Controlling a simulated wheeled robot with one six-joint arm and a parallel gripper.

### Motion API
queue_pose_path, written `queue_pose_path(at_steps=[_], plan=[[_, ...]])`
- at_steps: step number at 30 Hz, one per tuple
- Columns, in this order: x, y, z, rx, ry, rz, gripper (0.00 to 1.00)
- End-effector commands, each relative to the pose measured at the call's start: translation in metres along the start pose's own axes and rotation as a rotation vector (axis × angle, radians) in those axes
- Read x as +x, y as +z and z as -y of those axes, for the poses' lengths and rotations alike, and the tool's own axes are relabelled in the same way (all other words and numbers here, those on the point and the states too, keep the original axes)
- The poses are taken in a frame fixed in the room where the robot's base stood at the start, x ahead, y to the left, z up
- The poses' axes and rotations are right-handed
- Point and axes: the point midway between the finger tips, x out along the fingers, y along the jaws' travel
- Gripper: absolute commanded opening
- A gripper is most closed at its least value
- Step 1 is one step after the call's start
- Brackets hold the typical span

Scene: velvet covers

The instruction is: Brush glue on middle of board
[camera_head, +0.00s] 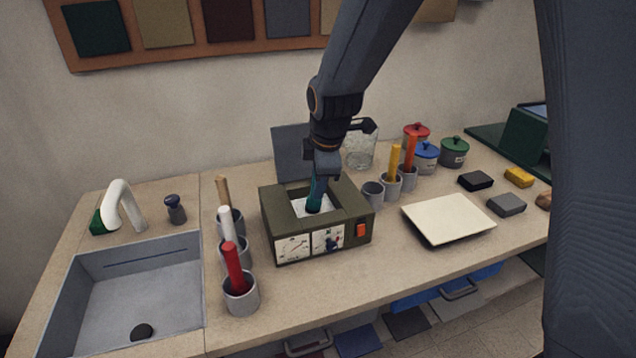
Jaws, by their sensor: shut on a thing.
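My gripper (322,174) is shut on a teal-handled brush (317,192) and points down over the olive-green box (347,236). The brush's lower end is inside the box's open top, above or in pale contents (301,206); whether its tip touches them I cannot tell. The box has a raised grey lid (291,152), two dials on its front and an orange switch. A cream board (447,217) lies flat on a dark base on the counter, right of the box and apart from my gripper.
Grey cups with white, red, tan, yellow and orange handles flank the box; one grey cup (373,196) looks empty. A sink (130,295) is at left. Lidded pots (426,155), a glass jar (361,148) and small blocks (506,204) stand at right. The counter's front is clear.

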Motion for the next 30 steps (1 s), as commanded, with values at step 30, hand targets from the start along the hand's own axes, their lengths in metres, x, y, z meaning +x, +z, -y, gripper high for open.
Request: queue_pose_path(at_steps=[30], plan=[[0.0075,0.0005,0.0027,0.0,0.0,0.0,0.0]])
